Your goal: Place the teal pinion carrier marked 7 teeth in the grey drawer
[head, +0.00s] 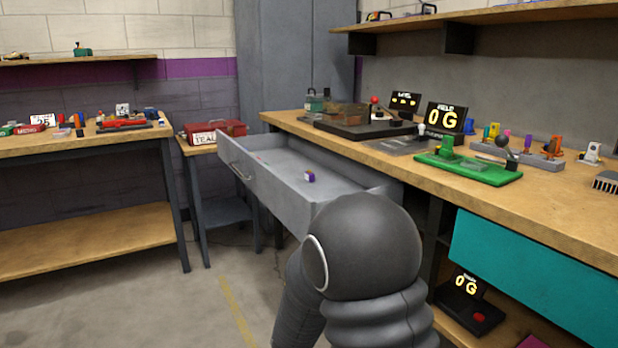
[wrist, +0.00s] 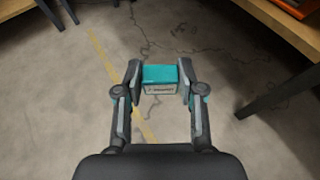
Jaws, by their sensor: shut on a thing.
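In the wrist view, my gripper (wrist: 160,84) is shut on a small teal block-shaped carrier (wrist: 160,73). The carrier has a pale label on its near face; its print is too small to read surely. It is held between the two fingertips above the concrete floor. In the head view, the grey drawer (head: 246,181) is pulled open from the workbench at the centre. A small purple and white piece (head: 309,176) lies inside it. In the head view my own dark arm covers the drawer's near right end, and the gripper and carrier do not show there.
The right workbench (head: 540,205) carries a green stand (head: 468,167), displays and small parts. A teal drawer front (head: 535,285) is below it. A red toolbox (head: 215,131) stands on a small table behind the drawer. Another bench (head: 85,142) is at left. The floor between is clear.

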